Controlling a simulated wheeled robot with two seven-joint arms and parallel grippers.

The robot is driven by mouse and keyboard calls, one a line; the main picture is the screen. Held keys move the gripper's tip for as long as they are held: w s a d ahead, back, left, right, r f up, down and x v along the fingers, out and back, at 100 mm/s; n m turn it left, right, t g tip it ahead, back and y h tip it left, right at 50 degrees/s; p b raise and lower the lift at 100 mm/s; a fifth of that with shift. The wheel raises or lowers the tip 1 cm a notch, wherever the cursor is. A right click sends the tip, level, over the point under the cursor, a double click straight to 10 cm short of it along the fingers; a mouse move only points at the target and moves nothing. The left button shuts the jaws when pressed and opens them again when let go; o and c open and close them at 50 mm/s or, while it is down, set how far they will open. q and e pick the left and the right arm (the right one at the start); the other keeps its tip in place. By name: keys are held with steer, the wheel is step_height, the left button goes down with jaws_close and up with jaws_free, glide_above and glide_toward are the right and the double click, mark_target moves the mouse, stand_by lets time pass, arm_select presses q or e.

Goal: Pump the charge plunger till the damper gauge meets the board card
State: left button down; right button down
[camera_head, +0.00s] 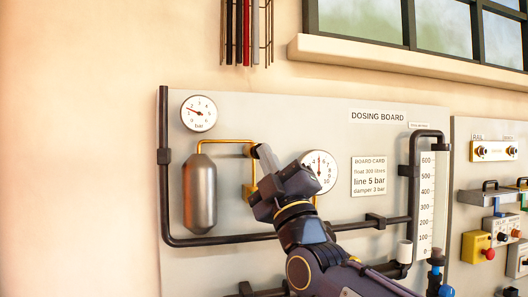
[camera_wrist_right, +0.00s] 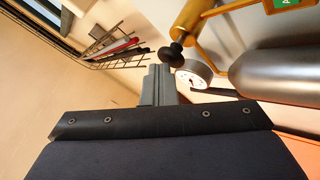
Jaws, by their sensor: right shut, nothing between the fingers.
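The board card (camera_head: 369,176) reads float 300 litres, line 5 bar, damper 3 bar. A round bar gauge (camera_head: 198,113) sits above the silver vessel (camera_head: 200,195); its needle points to the upper left, its exact reading too small to tell. A second round gauge (camera_head: 319,170) is partly behind my right gripper (camera_head: 264,156). In the right wrist view the gripper (camera_wrist_right: 157,70) is shut and empty. A black plunger knob (camera_wrist_right: 173,53) on a brass body (camera_wrist_right: 193,20) is just beyond its tips, seemingly close; contact cannot be told.
Dark pipes (camera_head: 230,241) frame the dosing board (camera_head: 290,115). A level tube (camera_head: 427,205) stands at right, beside a second panel with a yellow box (camera_head: 475,246). Rods (camera_head: 246,35) hang above, near a window ledge (camera_head: 390,62). The wall at left is clear.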

steer(key=shift+w+a, duration=0.15)
steer(key=shift+w, duration=0.35)
steer(key=shift+s+f, duration=0.1)
stand_by(0.6)
steer(key=s+b, duration=0.1)
steer(key=s+d+b, duration=0.1)
steer(key=s, duration=0.1)
steer(key=shift+s+d+b, duration=0.1)
steer(key=shift+s+b, duration=0.15)
steer(key=shift+b, duration=0.1)
stand_by(0.3)
steer(key=s, duration=0.1)
steer(key=s+d+b, duration=0.1)
steer(key=s, duration=0.1)
steer(key=s+b, duration=0.1)
steer(key=shift+s+d, duration=0.25)
steer(key=shift+s, duration=0.15)
